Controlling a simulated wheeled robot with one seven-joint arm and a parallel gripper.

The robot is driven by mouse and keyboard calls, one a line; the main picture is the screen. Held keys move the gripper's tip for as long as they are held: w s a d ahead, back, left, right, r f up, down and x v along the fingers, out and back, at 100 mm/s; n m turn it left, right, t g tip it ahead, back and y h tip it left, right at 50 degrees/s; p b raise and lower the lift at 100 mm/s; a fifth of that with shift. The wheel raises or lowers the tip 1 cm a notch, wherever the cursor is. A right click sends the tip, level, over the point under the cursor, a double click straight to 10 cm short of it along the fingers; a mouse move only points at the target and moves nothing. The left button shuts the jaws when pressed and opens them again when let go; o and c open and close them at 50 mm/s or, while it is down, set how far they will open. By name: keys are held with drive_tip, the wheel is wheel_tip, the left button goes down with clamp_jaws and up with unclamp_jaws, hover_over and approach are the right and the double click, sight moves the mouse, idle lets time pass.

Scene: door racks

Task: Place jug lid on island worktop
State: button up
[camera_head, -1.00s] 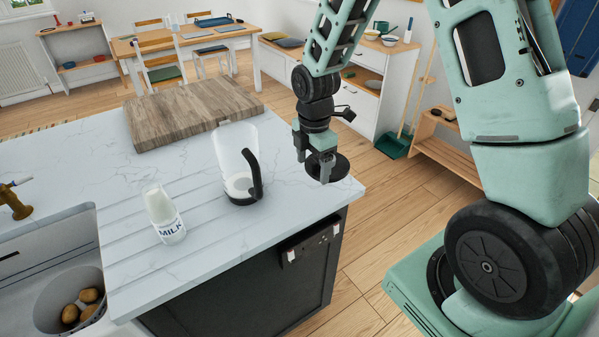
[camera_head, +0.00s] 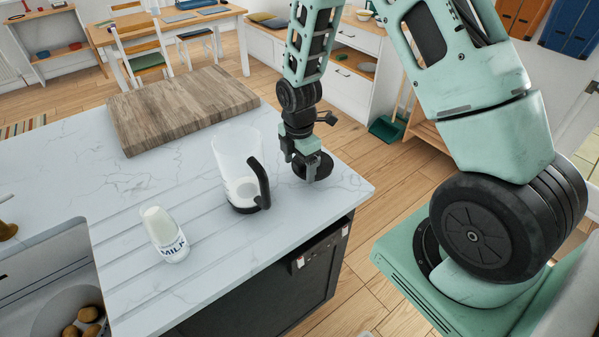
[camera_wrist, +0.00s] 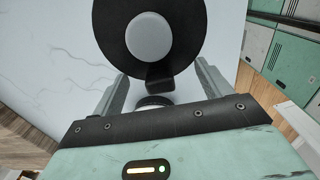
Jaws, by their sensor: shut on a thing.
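The black jug lid (camera_head: 318,170) is a round disc held in my gripper (camera_head: 308,172), over the right end of the white marble-look island worktop (camera_head: 335,200). In the wrist view the lid (camera_wrist: 185,55) shows a pale round centre, and its black tab lies between the two fingers of my gripper (camera_wrist: 158,88). My gripper is shut on it. The lid is at or just above the worktop; I cannot tell if it touches. The clear jug (camera_head: 228,155) with a black handle stands upright on the worktop, left of my gripper.
A milk bottle (camera_head: 165,235) stands on the worktop left of the jug. A thick wooden board (camera_head: 180,108) lies behind the jug. A sink with potatoes (camera_head: 85,318) is at the lower left. The worktop's right edge is close to the lid.

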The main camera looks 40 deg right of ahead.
sight(299, 175)
drive_tip(key=shift+f+p, duration=0.55)
drive_tip(key=shift+f, duration=1.5)
drive_tip(key=shift+f, duration=0.2)
drive_tip(key=o, duration=1)
wheel_tip(299, 175, up, 11)
drive_tip(key=b, duration=0.3)
drive_tip(key=shift+r, duration=0.7)
